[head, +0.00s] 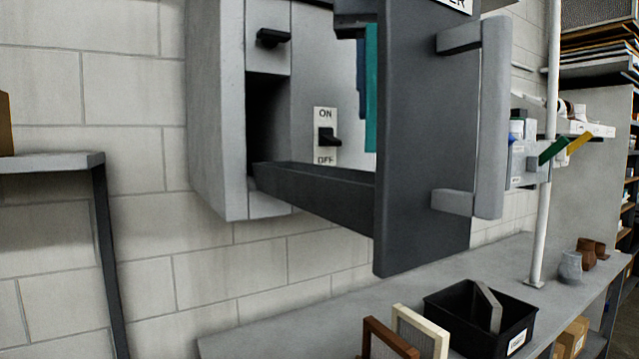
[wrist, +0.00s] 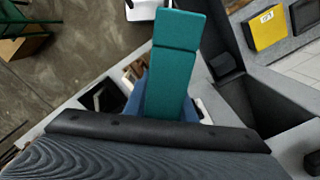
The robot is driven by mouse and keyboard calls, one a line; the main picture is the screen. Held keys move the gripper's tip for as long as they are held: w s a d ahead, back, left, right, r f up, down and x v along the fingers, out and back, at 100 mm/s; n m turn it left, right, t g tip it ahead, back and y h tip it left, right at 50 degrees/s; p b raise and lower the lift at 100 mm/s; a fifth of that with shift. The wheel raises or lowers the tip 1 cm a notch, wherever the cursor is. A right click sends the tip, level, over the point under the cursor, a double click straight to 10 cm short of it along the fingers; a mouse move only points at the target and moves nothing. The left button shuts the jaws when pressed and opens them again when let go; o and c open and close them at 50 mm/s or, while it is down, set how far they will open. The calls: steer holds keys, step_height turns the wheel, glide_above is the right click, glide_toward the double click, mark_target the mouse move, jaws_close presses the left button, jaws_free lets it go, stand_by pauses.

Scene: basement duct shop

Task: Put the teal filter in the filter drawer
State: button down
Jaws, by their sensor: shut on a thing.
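The teal filter (head: 371,95) hangs upright behind the open drawer front in the head view, partly hidden by that panel. It is a long flat slab in the wrist view (wrist: 174,75). My gripper (head: 353,22) shows as a dark part above it, mostly hidden, and is shut on the filter. A blue part (head: 361,80) sits right beside the filter. The filter drawer (head: 320,190) is pulled out of the grey wall cabinet (head: 215,120). The filter's lower end appears just above the drawer's side wall; how far over the drawer it is, I cannot tell.
The drawer's tall dark front (head: 410,150) with its grey handle (head: 490,120) stands out from the cabinet. An ON/OFF switch (head: 326,137) is behind. Below, a bench (head: 290,335) holds a black bin (head: 465,325) and a cream framed panel (head: 425,335). A white pipe (head: 546,200) rises at right.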

steer(key=s+a+r+n+p, duration=0.1)
steer(key=s+a+r+n, duration=0.3)
steer(key=s+a+n, duration=0.45)
steer(key=shift+s+f+b, duration=0.15)
steer(key=shift+f+b, duration=0.55)
steer(key=shift+f, duration=0.9)
steer(key=shift+s+f+b, duration=0.2)
steer(key=shift+f+b, duration=0.55)
steer(key=shift+f, duration=0.85)
steer(key=shift+s+f+b, duration=0.15)
steer(key=shift+f+b, duration=0.55)
steer(key=shift+f, duration=0.9)
steer(key=shift+f, duration=0.15)
steer(key=c, duration=1.5)
jaws_free()
steer(key=shift+a+r+p, duration=0.1)
steer(key=shift+r+p, duration=1.05)
steer(key=shift+r, duration=2.8)
